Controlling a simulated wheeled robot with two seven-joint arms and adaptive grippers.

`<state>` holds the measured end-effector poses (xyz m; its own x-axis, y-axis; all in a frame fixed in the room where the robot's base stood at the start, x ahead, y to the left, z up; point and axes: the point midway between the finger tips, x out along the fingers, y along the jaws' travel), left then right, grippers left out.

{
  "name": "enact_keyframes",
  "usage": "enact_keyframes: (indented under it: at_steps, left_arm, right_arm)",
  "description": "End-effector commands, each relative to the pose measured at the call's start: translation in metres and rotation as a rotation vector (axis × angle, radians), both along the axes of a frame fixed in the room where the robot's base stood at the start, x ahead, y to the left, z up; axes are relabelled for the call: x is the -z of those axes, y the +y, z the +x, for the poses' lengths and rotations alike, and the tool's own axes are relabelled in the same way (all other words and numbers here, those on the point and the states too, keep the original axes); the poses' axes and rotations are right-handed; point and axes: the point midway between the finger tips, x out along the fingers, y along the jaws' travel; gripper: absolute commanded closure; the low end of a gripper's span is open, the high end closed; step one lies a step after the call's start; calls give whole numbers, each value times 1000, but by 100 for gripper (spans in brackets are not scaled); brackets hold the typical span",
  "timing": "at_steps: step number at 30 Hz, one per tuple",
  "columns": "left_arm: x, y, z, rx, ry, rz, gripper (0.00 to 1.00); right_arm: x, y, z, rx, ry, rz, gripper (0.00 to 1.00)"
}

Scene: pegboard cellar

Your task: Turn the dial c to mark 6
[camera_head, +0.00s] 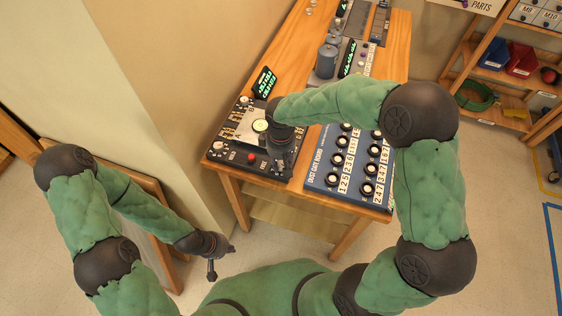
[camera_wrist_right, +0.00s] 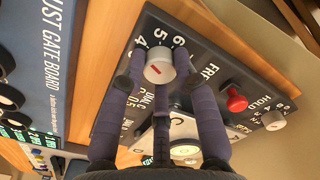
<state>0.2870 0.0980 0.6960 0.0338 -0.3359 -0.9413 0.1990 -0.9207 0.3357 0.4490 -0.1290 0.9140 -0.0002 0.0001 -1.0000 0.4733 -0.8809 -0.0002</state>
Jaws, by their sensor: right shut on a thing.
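Dial c is a pale grey round knob (camera_wrist_right: 158,66) with a short red line on its face, seen in the right wrist view. The marks 4, 5 and 6 stand around its far side on the dark control panel (camera_wrist_right: 205,52). I cannot tell exactly which mark the red line points to. My right gripper (camera_wrist_right: 157,72) is shut on the knob, with a finger on either side of it. In the head view my right gripper (camera_head: 279,152) hides the knob. My left gripper (camera_head: 220,260) hangs empty beside the bench, its fingers spread apart.
A red button (camera_wrist_right: 236,99) and another small knob (camera_wrist_right: 273,120) sit on the same panel. The blue dust gate board (camera_head: 322,176) with several dark knobs lies to the right on the wooden bench (camera_head: 300,62). A wall stands close on the left.

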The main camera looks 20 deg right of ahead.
Motion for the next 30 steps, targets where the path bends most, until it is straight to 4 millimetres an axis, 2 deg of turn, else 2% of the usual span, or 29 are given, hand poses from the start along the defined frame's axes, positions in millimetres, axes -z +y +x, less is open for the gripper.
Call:
enact_keyframes:
  at_steps: [30]
  left_arm:
    - [22, 0, 0, 0, 0, 0, 100]
  right_arm:
    - [1, 0, 0, 959, 0, 0, 100]
